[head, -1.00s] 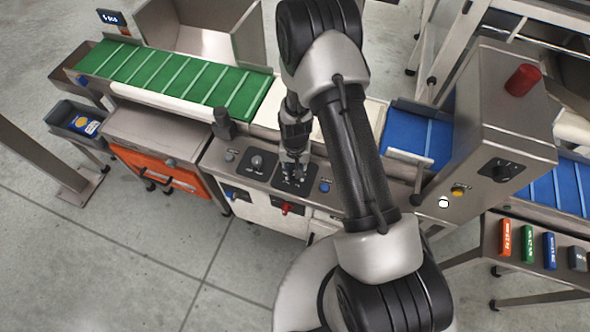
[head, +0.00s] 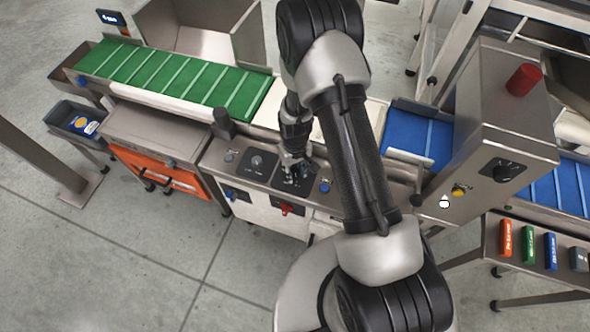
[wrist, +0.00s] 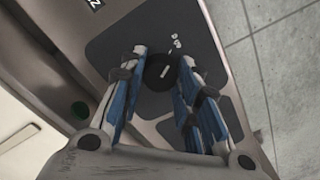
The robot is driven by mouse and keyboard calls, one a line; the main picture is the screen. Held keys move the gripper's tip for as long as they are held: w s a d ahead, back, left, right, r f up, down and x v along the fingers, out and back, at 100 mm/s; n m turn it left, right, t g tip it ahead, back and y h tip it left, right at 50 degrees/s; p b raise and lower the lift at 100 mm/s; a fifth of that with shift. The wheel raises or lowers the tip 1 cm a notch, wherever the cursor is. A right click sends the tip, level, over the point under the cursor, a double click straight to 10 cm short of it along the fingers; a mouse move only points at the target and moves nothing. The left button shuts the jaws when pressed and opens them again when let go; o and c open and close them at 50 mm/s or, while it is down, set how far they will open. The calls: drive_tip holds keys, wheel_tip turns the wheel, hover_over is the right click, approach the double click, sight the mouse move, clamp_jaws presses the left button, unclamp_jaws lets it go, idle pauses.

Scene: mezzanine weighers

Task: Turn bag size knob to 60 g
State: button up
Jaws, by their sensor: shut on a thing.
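A round black knob (wrist: 163,73) with a short white pointer line sits on a dark panel plate (wrist: 205,50). Small white marks lie beside it, too small to read. My gripper (wrist: 164,64) is closed around this knob, with a blue-padded finger on each side. In the head view my gripper (head: 291,172) points down at the control panel, and its fingers hide most of the knob. I cannot read which label the knob carries or the value it points to.
A second black knob (head: 257,161) is just left of my gripper. A blue button (head: 324,186) is to the right, and a red handle (head: 287,208) is on the front below. A cabinet knob (head: 503,172) is far right. The green belt (head: 170,75) lies behind.

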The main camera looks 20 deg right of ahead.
sight(295, 172)
idle(0.3)
drive_tip(key=o, duration=1.1)
wheel_tip(295, 172, up, 12)
drive_tip(key=shift+r, duration=0.1)
idle(0.4)
